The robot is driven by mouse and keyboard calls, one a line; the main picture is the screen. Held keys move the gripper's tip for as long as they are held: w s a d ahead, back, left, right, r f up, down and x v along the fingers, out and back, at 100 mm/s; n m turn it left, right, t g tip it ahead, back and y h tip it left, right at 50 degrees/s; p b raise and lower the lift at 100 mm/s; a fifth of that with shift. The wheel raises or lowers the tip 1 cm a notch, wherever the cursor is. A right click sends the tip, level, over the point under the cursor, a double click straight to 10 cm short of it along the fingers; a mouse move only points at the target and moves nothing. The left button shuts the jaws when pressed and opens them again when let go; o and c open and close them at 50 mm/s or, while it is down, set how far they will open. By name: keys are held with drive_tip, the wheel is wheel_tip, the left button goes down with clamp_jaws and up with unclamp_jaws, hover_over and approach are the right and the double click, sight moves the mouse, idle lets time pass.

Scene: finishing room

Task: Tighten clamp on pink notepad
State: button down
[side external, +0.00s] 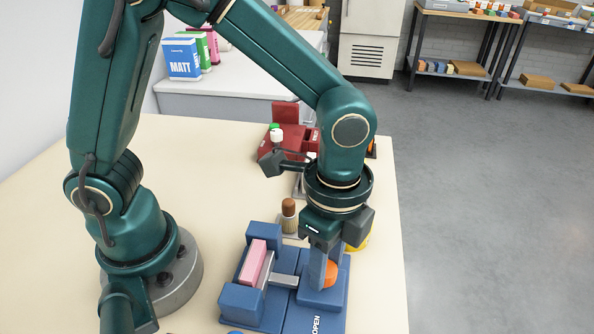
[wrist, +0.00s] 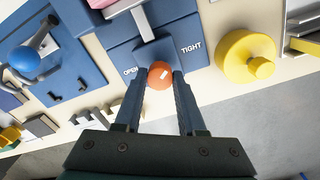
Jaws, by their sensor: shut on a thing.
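The pink notepad (side external: 253,259) stands on edge in a blue clamp (side external: 242,302) on the table, beside a grey jaw plate and bar (side external: 284,281). Only a sliver of the pink shows at the top of the wrist view. My gripper (wrist: 161,78) points down and is shut on the clamp's orange knob (wrist: 160,74), a finger on each side. The knob also shows in the side view (side external: 331,271), partly hidden by a finger. The knob has a pale mark. The blue base has OPEN to its left and TIGHT to its right in the wrist view.
A yellow round fixture (wrist: 248,62) stands close right of the clamp in the wrist view; a blue fixture with a ball-ended lever (wrist: 28,58) is at left. A brown-topped peg (side external: 289,213) and a red fixture (side external: 284,143) stand behind.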

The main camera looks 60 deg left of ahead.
drive_tip(key=shift+m, duration=1.7)
drive_tip(key=c, duration=0.5)
unclamp_jaws()
drive_tip(key=shift+r, duration=2.6)
